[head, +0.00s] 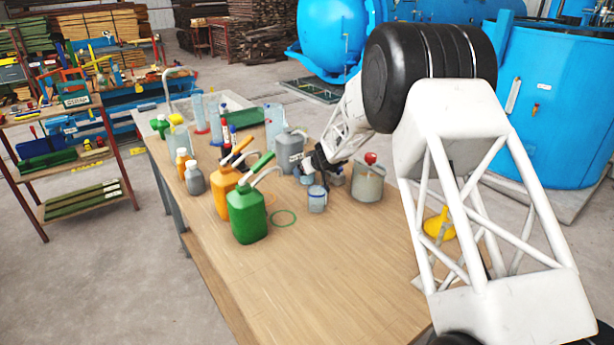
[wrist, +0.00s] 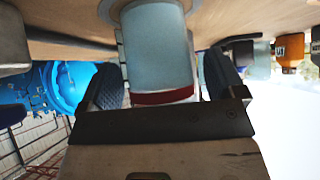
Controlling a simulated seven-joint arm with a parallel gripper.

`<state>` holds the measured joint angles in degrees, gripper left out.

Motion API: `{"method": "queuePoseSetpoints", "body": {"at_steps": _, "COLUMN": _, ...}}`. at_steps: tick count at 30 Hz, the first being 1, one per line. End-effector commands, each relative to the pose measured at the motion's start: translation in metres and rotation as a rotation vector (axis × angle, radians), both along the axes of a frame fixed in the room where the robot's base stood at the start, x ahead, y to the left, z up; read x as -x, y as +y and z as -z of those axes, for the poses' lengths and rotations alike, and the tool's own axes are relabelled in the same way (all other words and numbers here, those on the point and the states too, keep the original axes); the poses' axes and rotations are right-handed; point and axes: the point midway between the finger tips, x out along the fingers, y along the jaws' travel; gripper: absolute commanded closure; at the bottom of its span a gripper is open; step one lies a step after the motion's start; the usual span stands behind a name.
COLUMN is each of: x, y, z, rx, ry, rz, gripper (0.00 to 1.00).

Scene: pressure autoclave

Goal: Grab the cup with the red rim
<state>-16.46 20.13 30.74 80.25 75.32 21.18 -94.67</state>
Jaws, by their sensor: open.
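The cup with the red rim (wrist: 155,45) fills the middle of the wrist view, pale grey-blue, with its dark red band nearest the camera. The view is upside down, with the tabletop along the top. My gripper (wrist: 163,78) is open, one black finger on each side of the cup. A small gap shows at the right finger; I cannot tell whether the left one touches. In the head view my gripper (head: 314,164) is low over the table, and it largely hides the cup there. A similar cup with a bluish rim (head: 317,199) stands just in front.
A grey canister with a red knob (head: 368,180) stands close on the right. A grey jug (head: 290,148), a green jug (head: 247,212) and an orange jug (head: 224,195) stand to the left. The table's front (head: 320,285) is clear.

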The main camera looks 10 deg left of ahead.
Motion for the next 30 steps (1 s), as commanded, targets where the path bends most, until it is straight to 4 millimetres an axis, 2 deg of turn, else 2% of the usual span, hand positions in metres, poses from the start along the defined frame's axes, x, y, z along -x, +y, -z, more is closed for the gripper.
{"method": "queuePoseSetpoints", "body": {"at_steps": 23, "x": -0.0041, "y": 0.0039, "z": 0.0046, "rx": -0.001, "ry": -0.001, "rz": 0.0, "gripper": 0.11}}
{"method": "queuePoseSetpoints", "body": {"at_steps": 30, "x": -0.0041, "y": 0.0038, "z": 0.0047, "rx": -0.001, "ry": -0.001, "rz": 0.0, "gripper": 0.48}}
